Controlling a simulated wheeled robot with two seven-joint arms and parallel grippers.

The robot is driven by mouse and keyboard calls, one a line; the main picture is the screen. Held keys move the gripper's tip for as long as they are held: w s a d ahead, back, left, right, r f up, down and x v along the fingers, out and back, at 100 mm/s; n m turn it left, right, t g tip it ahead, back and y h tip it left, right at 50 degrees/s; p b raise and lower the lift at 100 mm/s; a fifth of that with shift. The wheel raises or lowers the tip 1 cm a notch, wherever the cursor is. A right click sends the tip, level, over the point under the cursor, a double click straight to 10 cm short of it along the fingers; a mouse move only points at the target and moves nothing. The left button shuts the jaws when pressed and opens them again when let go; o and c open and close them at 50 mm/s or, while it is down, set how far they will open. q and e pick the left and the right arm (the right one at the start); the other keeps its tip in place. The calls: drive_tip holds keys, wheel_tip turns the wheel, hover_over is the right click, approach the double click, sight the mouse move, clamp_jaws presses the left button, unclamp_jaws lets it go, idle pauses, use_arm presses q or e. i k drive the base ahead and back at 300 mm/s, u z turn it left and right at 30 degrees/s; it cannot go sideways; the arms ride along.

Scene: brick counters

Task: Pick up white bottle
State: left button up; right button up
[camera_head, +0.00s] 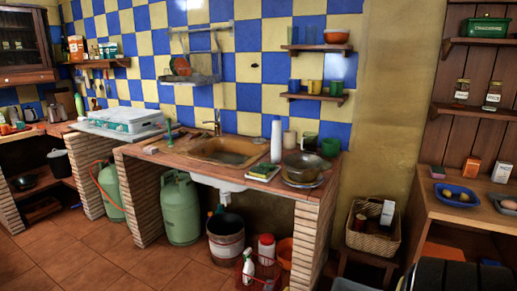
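A tall plain white cylinder (276,141), which may be a bottle, stands upright on the counter (170,158) just right of the sink. Below the counter, a white spray bottle (248,268) stands in a red wire basket on the floor. A white bottle with a red top (266,250) stands beside it. A white item, perhaps a bottle or carton, sticks up from the wicker basket (360,242) at right. I cannot tell which of these is the task's bottle. Neither of my grippers shows in the head view.
A metal bowl (306,165) and a green-topped stack (263,171) crowd the counter near the cylinder. A bucket (226,243) and green gas cylinder (181,208) stand below. Brick supports flank the under-counter space. The tiled floor (90,265) at left front is clear.

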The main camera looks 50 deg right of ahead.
sight(276, 131)
drive_tip(key=z, duration=0.35)
drive_tip(key=i, duration=1.7)
drive_tip(key=z, duration=1.35)
drive_tip(key=i, duration=1.2)
drive_tip(key=z, duration=1.3)
